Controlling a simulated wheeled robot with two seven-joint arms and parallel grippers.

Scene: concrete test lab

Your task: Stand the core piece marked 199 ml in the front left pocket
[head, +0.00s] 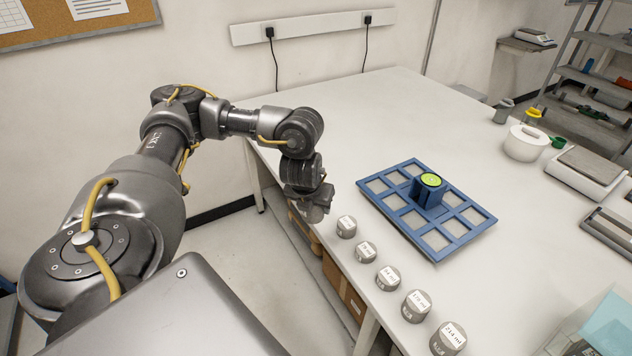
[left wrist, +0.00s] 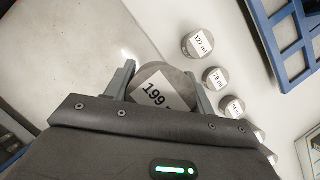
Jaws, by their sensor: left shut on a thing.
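My left gripper (head: 310,204) hangs just off the left edge of the white table. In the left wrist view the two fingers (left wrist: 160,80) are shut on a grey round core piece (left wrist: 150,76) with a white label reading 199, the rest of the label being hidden. The blue tray (head: 437,255) lies flat on the table, right of and beyond the gripper. Its open square pockets look empty where I can see them. A blue block with a round green top (head: 431,180) stands at the tray's middle and hides part of it. My right gripper is not in view.
Several other labelled core pieces stand in a row along the near table edge, including one at the far end (head: 346,227) and one at the near end (head: 448,338). The table's back is clear.

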